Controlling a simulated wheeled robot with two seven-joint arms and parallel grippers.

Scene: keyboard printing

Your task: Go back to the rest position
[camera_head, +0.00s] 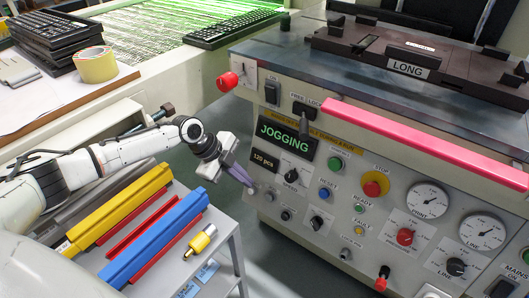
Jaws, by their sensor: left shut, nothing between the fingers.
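My left arm comes in from the left, and its gripper (243,180) is shut and empty. It hangs in front of the lower left of the grey control panel (269,176), close to its left edge. I cannot tell whether the fingertips touch the panel. The panel carries a green lit "JOGGING" display (287,137), a red stop button (375,184) on a yellow base, a green button (335,163) and a blue button (325,193). My right gripper is not in view.
A grey cart (226,222) below my arm bears yellow (120,207) and blue (155,238) bars and a small yellow cylinder (200,240). A pink bar (425,143) runs along the machine's upper front edge. Black keyboards (55,32) are stacked at the upper left, near a tape roll (96,65).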

